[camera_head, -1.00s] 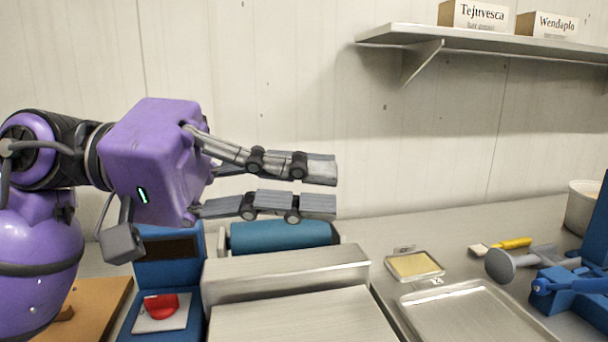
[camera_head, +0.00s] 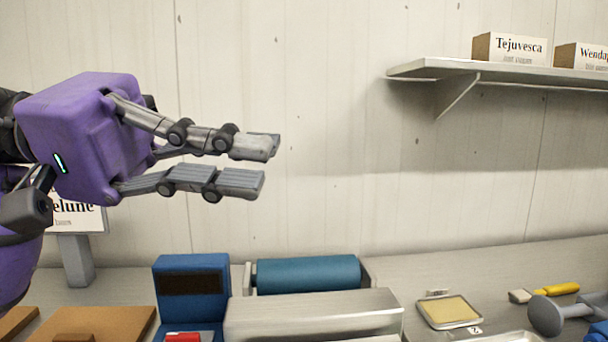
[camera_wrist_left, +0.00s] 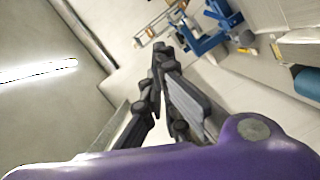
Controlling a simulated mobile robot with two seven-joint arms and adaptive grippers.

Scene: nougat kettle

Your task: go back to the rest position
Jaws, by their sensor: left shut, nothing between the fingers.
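My left gripper (camera_head: 266,166), purple with grey jointed fingers, is held up in the left half of the head view, in front of the pale wall. Its fingers point right. In the left wrist view its fingertips (camera_wrist_left: 160,52) come together with nothing between them, so it is shut and empty. It is above the bench and touches nothing. My right gripper is in neither view.
Below stand a blue device (camera_head: 192,278), a teal roller (camera_head: 307,274) and a steel housing (camera_head: 312,316). A yellow-filled tray (camera_head: 449,311) and a yellow-handled brush (camera_head: 545,292) lie right. A wall shelf (camera_head: 510,70) holds boxes. The space right of the gripper is clear.

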